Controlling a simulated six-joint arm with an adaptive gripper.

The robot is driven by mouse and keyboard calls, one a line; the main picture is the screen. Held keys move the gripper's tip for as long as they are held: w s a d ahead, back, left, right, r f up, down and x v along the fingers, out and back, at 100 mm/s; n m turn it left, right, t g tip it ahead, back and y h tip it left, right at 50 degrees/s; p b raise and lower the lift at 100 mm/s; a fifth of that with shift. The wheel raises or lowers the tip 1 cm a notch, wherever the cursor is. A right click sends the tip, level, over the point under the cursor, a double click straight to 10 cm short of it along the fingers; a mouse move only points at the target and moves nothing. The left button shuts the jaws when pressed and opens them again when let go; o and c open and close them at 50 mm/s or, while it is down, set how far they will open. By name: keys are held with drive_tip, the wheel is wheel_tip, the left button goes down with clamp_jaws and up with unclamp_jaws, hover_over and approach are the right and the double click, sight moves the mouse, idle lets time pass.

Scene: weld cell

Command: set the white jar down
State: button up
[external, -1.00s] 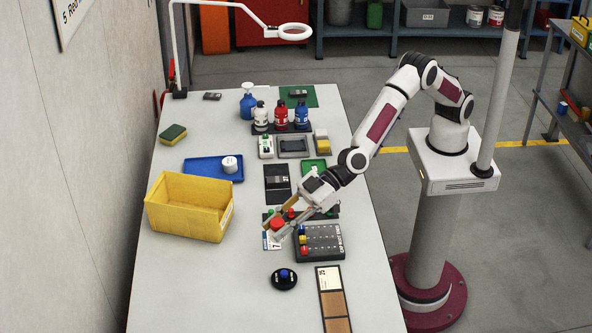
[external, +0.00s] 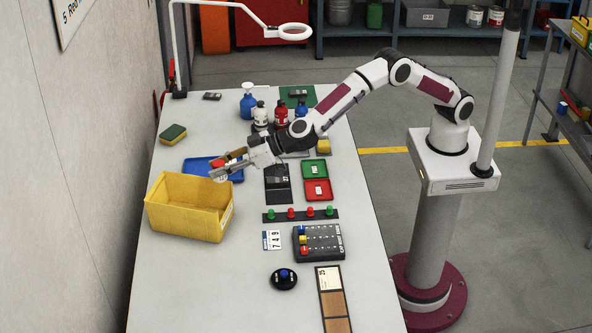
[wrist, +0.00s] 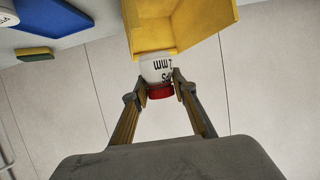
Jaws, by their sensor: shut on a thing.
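A white jar with a red lid (wrist: 158,72) is held between the fingertips of my gripper (wrist: 160,88) in the wrist view. It has dark lettering on its side. In the external view my gripper (external: 220,168) is at the blue tray (external: 192,165), just behind the yellow bin (external: 185,215). The jar's red lid and white body show there, lid up. In the wrist view the jar overlaps the near edge of the yellow bin (wrist: 180,30). Its height above the tray or table is hard to tell. My gripper hides part of the tray.
A green-and-yellow sponge (external: 172,133) lies behind the tray. Several bottles (external: 282,115) stand farther back, partly behind my arm. Red and green knobs (external: 300,213) and a dark box (external: 319,242) are on the right of the table. The left front of the table is clear.

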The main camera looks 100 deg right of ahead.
drive_tip(key=d+f+m+g+h, duration=0.1)
drive_tip(key=d+m+h, duration=0.2)
drive_tip(key=d, duration=1)
drive_tip(key=w+d+f+m+g+h, duration=0.1)
drive_tip(key=d+f+m+h, duration=0.1)
drive_tip(key=d, duration=1.1)
drive_tip(key=w+d+f+m+g+h, duration=0.1)
drive_tip(key=d+m+g+h, duration=0.1)
drive_tip(key=d, duration=1.2)
drive_tip(key=shift+f+m+h, duration=0.3)
drive_tip(key=shift+m+h, duration=0.6)
drive_tip(key=shift+h, duration=0.3)
drive_tip(key=shift+f, duration=3.15)
drive_tip(key=shift+f, duration=1.85)
drive_tip(key=shift+f, duration=0.1)
